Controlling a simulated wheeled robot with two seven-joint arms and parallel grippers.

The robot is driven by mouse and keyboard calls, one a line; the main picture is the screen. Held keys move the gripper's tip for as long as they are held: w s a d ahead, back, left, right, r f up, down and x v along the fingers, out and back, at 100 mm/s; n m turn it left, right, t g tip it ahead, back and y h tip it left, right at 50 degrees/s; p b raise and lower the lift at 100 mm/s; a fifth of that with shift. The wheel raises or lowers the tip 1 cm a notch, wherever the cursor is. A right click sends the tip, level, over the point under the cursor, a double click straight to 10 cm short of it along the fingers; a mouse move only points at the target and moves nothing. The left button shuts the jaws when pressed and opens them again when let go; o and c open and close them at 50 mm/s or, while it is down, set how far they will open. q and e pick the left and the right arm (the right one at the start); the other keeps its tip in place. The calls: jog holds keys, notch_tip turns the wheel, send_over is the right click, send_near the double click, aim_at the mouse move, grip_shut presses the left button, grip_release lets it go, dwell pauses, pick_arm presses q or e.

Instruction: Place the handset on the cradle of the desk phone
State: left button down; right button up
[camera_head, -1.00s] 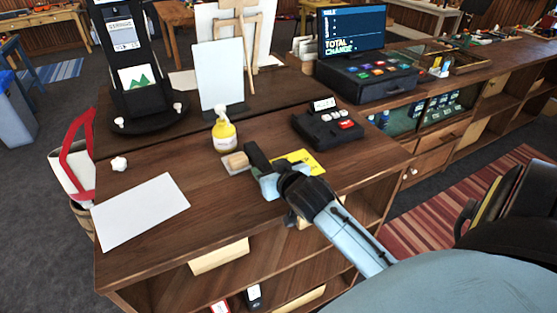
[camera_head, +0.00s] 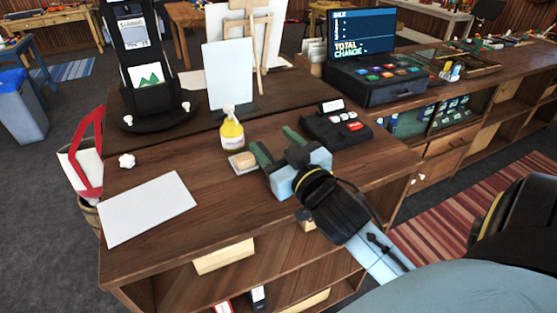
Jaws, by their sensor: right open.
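The desk phone (camera_head: 345,131) is a black, low unit on the wooden counter, with white and red keys and a small raised white display. I cannot make out a separate handset; it may be hidden behind my gripper or merge with the dark phone. My right gripper (camera_head: 274,138) is open above the counter, just left of and nearer than the phone. Its two dark fingers are spread apart and point away from me, with nothing seen between them. My left gripper is not in view.
A white sheet (camera_head: 147,208) lies at the counter's front left. A register (camera_head: 375,79) with a screen stands behind the phone.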

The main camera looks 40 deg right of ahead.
jog(key=w+a+r+n+t+y+b, duration=0.1)
jog(key=a+r+n+t+y, duration=0.2)
jog(key=a+r+n+y, duration=0.95)
jog(key=s+a+n+g+y, duration=0.2)
jog(key=a+n+g+y, duration=0.3)
jog(key=n+g+y, duration=0.75)
jog(key=n+g+h+b, duration=0.3)
jog(key=n+g+h, duration=0.35)
jog(key=h, duration=1.75)
send_near(270, 158)
jog(key=f, duration=0.1)
jog(key=s+f+n+t, duration=0.1)
jog(key=f+t+p, duration=0.1)
jog(key=f, duration=0.1)
jog(key=shift+s+d+n, duration=0.1)
jog(key=shift+s+n, duration=0.15)
jog(key=shift+s, duration=0.15)
jog(key=x, duration=0.1)
jog(key=p+x, duration=0.1)
jog(key=x, duration=0.3)
jog(key=shift+w+a+r, duration=0.15)
jog(key=shift+w+a, duration=0.15)
jog(key=shift+a, duration=0.05)
